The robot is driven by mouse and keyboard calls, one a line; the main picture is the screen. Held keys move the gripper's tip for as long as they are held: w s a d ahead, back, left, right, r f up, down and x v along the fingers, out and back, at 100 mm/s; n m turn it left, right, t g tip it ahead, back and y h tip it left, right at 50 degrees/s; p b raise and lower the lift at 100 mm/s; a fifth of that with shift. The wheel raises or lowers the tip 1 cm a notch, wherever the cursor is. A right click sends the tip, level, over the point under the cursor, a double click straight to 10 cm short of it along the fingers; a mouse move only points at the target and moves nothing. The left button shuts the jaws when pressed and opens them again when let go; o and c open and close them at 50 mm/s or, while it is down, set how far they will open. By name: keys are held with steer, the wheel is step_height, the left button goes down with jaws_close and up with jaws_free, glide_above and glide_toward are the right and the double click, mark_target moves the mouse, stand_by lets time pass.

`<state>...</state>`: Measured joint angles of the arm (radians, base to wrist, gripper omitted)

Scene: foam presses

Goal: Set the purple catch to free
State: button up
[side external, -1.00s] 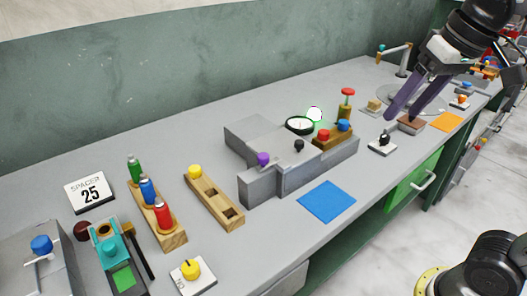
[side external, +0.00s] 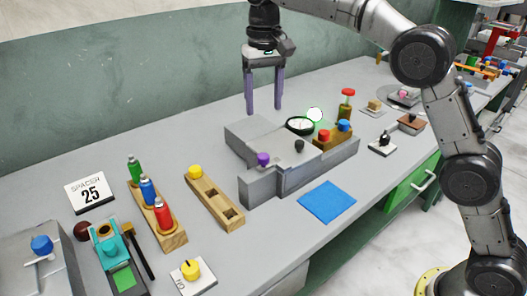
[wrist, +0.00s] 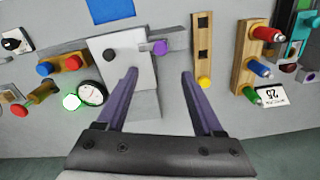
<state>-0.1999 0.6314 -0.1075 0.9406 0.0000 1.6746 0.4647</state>
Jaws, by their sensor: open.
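The purple catch (side external: 263,159) is a small purple knob on the front left part of a grey stepped block (side external: 257,188). In the wrist view the purple catch (wrist: 160,47) sits at the upper middle, beyond and between my fingertips. My gripper (side external: 264,110) is open and empty, pointing down above the back of the grey block. In the wrist view my gripper (wrist: 159,73) shows its two purple fingers spread wide. A black knob (side external: 299,146) stands on the same block, to the right of the purple catch. I cannot read any marking for the catch's position.
A wooden piece with red and blue buttons (side external: 333,136) and a round dial (side external: 300,125) stand at the block's right. A wooden rail with a yellow knob (side external: 215,200) is to its left. A blue mat (side external: 327,201) lies in front. A red-topped post (side external: 347,104) stands behind.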

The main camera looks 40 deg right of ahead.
mark_target(263, 155)
step_height(263, 155, down, 14)
steer(key=shift+r, duration=0.1)
stand_by(0.5)
jaws_close()
steer(key=shift+a, duration=0.1)
stand_by(1.2)
